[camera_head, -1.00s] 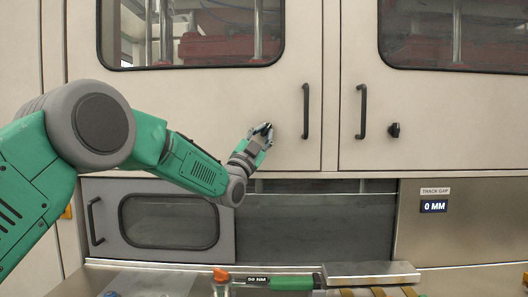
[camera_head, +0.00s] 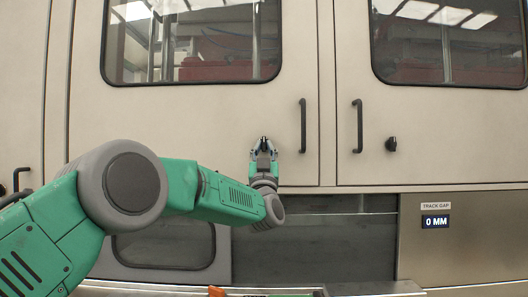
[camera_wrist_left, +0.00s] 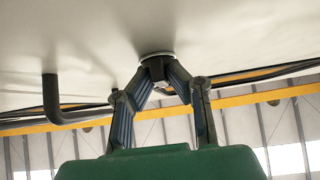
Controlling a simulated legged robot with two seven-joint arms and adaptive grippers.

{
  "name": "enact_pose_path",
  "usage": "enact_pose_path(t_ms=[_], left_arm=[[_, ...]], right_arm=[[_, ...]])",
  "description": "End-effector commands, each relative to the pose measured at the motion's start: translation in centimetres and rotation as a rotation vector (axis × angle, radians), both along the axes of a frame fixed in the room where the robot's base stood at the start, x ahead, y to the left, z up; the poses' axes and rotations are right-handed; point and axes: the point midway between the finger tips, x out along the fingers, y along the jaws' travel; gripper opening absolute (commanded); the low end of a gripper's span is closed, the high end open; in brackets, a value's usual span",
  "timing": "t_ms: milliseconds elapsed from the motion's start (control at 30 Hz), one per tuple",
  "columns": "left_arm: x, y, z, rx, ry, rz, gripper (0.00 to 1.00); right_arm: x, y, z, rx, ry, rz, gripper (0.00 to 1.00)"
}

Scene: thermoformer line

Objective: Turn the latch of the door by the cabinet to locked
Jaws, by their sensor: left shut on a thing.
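The left upper door (camera_head: 205,125) is a shut, cream panel with a window and a black vertical handle (camera_head: 302,125). Its small dark latch (camera_wrist_left: 154,66) sits on a pale round base left of the handle. My left gripper (camera_head: 263,147) is shut on this latch, its fingers upright in the head view and partly hiding it. In the left wrist view, both fingertips (camera_wrist_left: 162,76) close in on the latch from either side. Whether the latch stands at locked cannot be read. My right gripper is not in view.
The right upper door (camera_head: 440,130) has its own handle (camera_head: 358,126) and black latch (camera_head: 391,144). Below are a smaller windowed door (camera_head: 165,245), a dark opening (camera_head: 310,245) and a "0 MM" display (camera_head: 436,222). A metal ledge runs along the bottom.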

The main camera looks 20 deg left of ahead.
Motion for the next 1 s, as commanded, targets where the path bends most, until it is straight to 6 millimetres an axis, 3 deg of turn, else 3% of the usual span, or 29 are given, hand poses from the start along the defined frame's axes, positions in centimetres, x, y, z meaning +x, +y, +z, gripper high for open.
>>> enact_pose_path(t_ms=[433,500,533,833,1000], left_arm=[[0.2,-0.2,-0.6,-0.01,0.01,-0.004,0.0],[0.2,-0.2,-0.6,-0.01,0.01,-0.004,0.29],[0.2,-0.2,-0.6,-0.01,0.009,-0.004,0.31],[-0.1,-0.1,-0.1,-0.009,0.001,-0.001,0.31],[-0.8,-0.4,-1.1,-0.008,0.003,-0.003,0.31]], right_arm=[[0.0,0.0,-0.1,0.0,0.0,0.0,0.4],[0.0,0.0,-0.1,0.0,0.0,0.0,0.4],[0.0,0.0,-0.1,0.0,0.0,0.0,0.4],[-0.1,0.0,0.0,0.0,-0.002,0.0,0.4],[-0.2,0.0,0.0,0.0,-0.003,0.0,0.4]])
